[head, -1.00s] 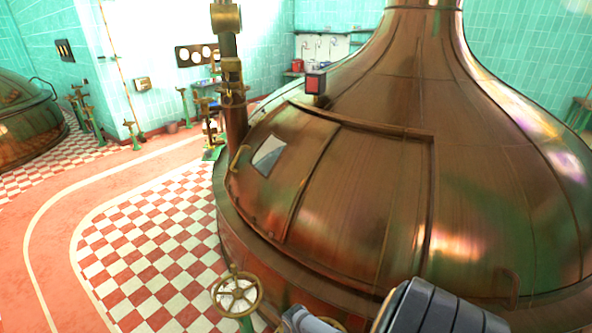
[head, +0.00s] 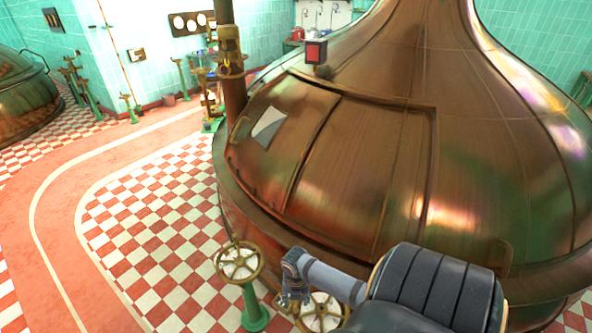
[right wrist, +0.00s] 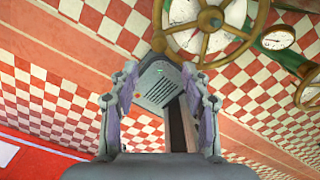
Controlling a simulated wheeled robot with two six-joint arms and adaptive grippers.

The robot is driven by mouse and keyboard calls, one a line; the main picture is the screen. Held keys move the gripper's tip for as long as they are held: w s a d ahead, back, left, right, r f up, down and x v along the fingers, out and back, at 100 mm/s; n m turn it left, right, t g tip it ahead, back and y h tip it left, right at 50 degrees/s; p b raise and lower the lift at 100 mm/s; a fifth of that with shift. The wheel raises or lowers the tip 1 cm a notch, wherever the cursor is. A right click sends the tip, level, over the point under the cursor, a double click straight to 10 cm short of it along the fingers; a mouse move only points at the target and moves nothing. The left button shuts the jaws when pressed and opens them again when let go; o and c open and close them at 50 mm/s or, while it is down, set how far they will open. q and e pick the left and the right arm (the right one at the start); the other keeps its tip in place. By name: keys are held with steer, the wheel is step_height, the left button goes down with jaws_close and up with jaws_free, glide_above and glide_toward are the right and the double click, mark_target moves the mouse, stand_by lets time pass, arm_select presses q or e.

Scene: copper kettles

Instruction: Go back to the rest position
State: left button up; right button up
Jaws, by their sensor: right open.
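My right gripper (head: 292,292) is at the lower middle of the head view, at the end of my dark grey right arm. It hangs in front of the base of the big copper kettle (head: 370,180), between two handwheels. In the right wrist view my right gripper (right wrist: 163,88) has its two fingers spread apart, with nothing held between them. My left gripper is not in view.
A brass handwheel (head: 240,262) on a green stand is left of the gripper. A second handwheel (head: 322,314) is partly behind my arm. The wrist view shows a large handwheel (right wrist: 212,18) and a dial (right wrist: 279,37). Checkered floor (head: 150,240) is clear at left.

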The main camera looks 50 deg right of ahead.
stand_by(0.5)
steer(key=s+a+r+m+t, duration=0.1)
steer(key=a+r+m, duration=0.3)
steer(key=r+m, duration=0.3)
steer(key=s+a+r+m+t+h, duration=0.1)
steer(key=a+r+m, duration=0.3)
steer(key=m, duration=0.6)
steer(key=s+a+r+m+t, duration=0.1)
steer(key=a+r+m+t, duration=0.15)
steer(key=r+m, duration=0.5)
steer(key=s+d+f+g+b, duration=0.1)
steer(key=s+f, duration=0.1)
steer(key=f, duration=1.3)
steer(key=s+d+f+g+b, duration=0.1)
steer(key=f, duration=1.5)
steer(key=s+d+f+g+b, duration=0.1)
steer(key=s+f, duration=1.4)
steer(key=s, duration=0.2)
steer(key=shift+s+f+m, duration=0.15)
steer(key=shift+s+m, duration=0.05)
steer(key=shift+m, duration=0.15)
steer(key=shift+d, duration=0.15)
steer(key=shift+c, duration=0.2)
